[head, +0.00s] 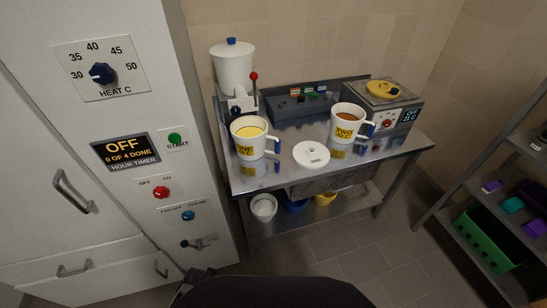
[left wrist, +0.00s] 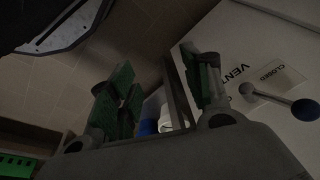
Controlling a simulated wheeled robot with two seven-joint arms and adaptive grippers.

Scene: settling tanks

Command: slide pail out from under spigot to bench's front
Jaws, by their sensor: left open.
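The white pail marked ONE (head: 259,150) holds yellow liquid and stands on the left of the steel bench (head: 290,178). It is upright, in front of and below the white tank (head: 234,72) with a red-knobbed lever (head: 254,78). The spigot mouth itself is hidden or too small to make out. A blue handle grip (head: 277,146) is on the pail's right side. My left gripper (left wrist: 160,88) is open in the left wrist view, its green-padded fingers apart and empty.
A white lid (head: 311,154) lies right of the pail. Mug-like pail TWO (head: 347,122) stands farther right, by a grey heater box (head: 398,105). A tall white cabinet (head: 120,200) borders the bench's left. Tubs (head: 263,208) sit on the lower shelf.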

